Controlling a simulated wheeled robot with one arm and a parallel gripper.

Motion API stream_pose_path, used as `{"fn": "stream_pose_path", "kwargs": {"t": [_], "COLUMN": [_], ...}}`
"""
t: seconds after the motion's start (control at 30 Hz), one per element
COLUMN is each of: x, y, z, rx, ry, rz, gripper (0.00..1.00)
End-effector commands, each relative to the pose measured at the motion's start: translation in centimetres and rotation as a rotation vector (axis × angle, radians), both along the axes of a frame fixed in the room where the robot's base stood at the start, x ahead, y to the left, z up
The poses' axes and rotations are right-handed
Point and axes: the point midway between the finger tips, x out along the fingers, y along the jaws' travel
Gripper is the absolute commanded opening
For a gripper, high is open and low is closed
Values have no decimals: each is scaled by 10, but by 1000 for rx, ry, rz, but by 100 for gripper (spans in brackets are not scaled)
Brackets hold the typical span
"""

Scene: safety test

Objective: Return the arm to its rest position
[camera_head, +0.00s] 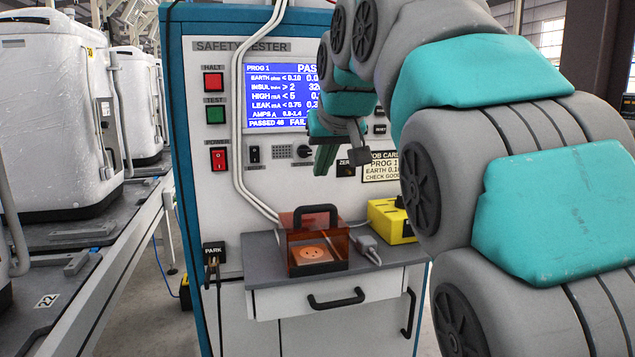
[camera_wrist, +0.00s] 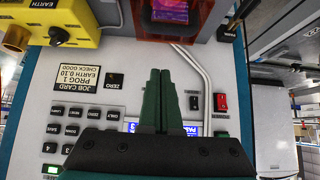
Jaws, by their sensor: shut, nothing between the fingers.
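My arm comes in from the right in the head view, with grey and teal links bent across the front of the safety tester (camera_head: 205,120). My gripper (camera_head: 322,160) hangs in front of the tester panel, above the shelf, and looks empty. In the wrist view the two dark green fingers of my gripper (camera_wrist: 160,75) lie side by side and closed, with nothing between them. The tester's blue screen (camera_head: 285,95) reads PROG 1 and PASS; my arm hides part of its right side.
A grey shelf (camera_head: 262,262) juts out below the panel. On it stand an orange see-through box with a black handle (camera_head: 316,220) and a yellow box (camera_head: 385,220). White appliances (camera_head: 50,110) stand on a line at the left. A PARK holder (camera_head: 214,252) is at the tester's left edge.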

Motion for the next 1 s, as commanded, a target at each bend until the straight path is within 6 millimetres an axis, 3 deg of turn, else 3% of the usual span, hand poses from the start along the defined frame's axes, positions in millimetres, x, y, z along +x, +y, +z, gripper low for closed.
{"fn": "stream_pose_path", "kwargs": {"t": [0.17, 0.33, 0.47, 0.67, 0.87, 1.0], "x": [-15, -28, -49, -98, -162, -216], "y": [-6, -23, -49, -85, -113, -128], "z": [16, -9, -53, -129, -206, -258], "rx": [0, -4, -11, -24, -43, -61], "ry": [2, 66, 163, 324, 491, 604], "rz": [-2, -37, -89, -160, -212, -237], "gripper": [0, 0, 0, 0, 0, 0]}}
